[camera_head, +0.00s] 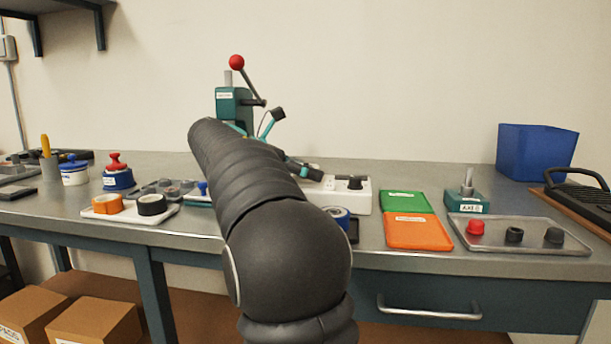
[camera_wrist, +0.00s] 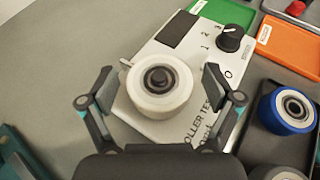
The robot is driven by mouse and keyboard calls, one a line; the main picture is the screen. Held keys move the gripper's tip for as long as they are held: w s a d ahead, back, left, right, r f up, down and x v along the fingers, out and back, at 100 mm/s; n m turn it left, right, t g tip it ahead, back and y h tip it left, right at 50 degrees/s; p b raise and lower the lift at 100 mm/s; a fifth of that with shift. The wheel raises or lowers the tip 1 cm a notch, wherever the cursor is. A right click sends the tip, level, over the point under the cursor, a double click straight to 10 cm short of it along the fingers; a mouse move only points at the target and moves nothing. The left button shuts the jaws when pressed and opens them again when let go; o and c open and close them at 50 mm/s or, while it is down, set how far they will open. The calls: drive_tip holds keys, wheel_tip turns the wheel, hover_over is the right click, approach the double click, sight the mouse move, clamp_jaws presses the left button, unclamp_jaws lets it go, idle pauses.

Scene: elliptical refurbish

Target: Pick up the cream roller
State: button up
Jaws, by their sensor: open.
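The cream roller (camera_wrist: 159,86) shows in the wrist view as a cream ring with a dark hub. It appears at the near end of the white roller tester (camera_wrist: 190,52), which has a black dial. My gripper (camera_wrist: 157,88) is open, with one finger on each side of the roller and visible gaps between. I cannot tell how far the fingertips are above the tester. In the head view the roller is hidden behind my arm, and only part of the white tester (camera_head: 362,200) shows.
A blue roller (camera_wrist: 291,108) sits in a dark tray right of the tester. Green (camera_head: 405,202) and orange (camera_head: 418,231) mats lie on the bench to the right. A teal press (camera_head: 233,104) with a red-knobbed lever stands behind my arm. Bare bench (camera_wrist: 60,60) lies left of the tester.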

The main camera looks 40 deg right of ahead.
drive_tip(key=c, duration=1.5)
drive_tip(key=shift+o, duration=0.2)
drive_tip(key=shift+r, duration=0.15)
